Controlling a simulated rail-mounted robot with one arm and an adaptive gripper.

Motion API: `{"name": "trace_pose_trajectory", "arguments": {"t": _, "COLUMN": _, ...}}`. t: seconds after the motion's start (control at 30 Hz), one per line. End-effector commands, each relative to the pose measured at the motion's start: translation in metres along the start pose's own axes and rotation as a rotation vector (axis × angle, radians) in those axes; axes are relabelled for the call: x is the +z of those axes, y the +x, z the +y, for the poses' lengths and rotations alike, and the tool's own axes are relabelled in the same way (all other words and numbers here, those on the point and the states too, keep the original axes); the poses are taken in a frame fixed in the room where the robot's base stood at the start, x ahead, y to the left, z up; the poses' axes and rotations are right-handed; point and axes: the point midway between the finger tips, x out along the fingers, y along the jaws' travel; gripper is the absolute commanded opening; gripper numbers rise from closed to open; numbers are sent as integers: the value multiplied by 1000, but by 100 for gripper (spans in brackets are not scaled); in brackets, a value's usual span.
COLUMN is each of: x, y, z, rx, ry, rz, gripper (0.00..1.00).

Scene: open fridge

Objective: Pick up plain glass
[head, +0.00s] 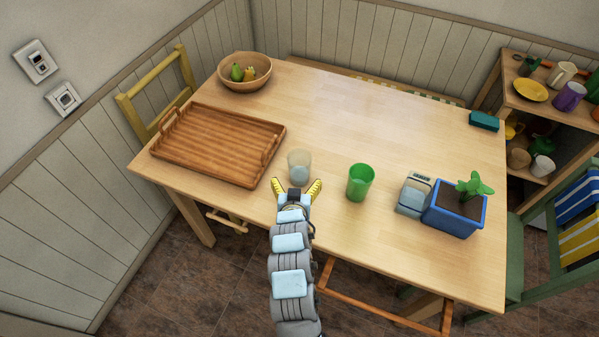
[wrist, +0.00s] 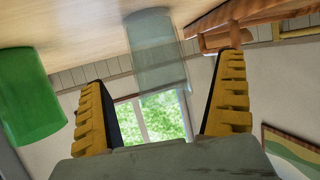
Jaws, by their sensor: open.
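The plain glass (head: 299,166) is a clear, slightly frosted tumbler standing upright on the wooden table near its front edge. My gripper (head: 297,187) is open right in front of it, with yellow fingers spread to either side. In the wrist view, which appears upside down, the plain glass (wrist: 156,50) shows ahead between the two fingers of my gripper (wrist: 163,85). The glass looks apart from both fingers, and nothing is held.
A green glass (head: 360,183) stands to the right. A wooden tray (head: 215,145) lies to the left. A grey device (head: 414,195) and a blue planter (head: 453,220) stand further right. A fruit bowl (head: 245,83) sits at the back left. The table's middle is clear.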

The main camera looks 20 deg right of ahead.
Motion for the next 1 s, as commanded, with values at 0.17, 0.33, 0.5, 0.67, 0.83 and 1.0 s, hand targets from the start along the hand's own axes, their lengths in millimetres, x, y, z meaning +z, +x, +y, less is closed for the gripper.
{"name": "trace_pose_trajectory", "arguments": {"t": 0.17, "x": 0, "y": 16, "z": 0, "rx": 1, "ry": 0, "rz": 2, "gripper": 100}}
{"name": "trace_pose_trajectory", "arguments": {"t": 0.33, "x": 0, "y": 21, "z": 1, "rx": 0, "ry": 0, "rz": 2, "gripper": 100}}
{"name": "trace_pose_trajectory", "arguments": {"t": 0.5, "x": 1, "y": 30, "z": 2, "rx": 0, "ry": 0, "rz": 2, "gripper": 100}}
{"name": "trace_pose_trajectory", "arguments": {"t": 0.67, "x": 0, "y": 47, "z": 5, "rx": 0, "ry": 1, "rz": 4, "gripper": 100}}
{"name": "trace_pose_trajectory", "arguments": {"t": 0.83, "x": 2, "y": 66, "z": 6, "rx": 1, "ry": 0, "rz": -1, "gripper": 100}}
{"name": "trace_pose_trajectory", "arguments": {"t": 1.0, "x": -1, "y": 72, "z": 6, "rx": 0, "ry": 0, "rz": 3, "gripper": 100}}
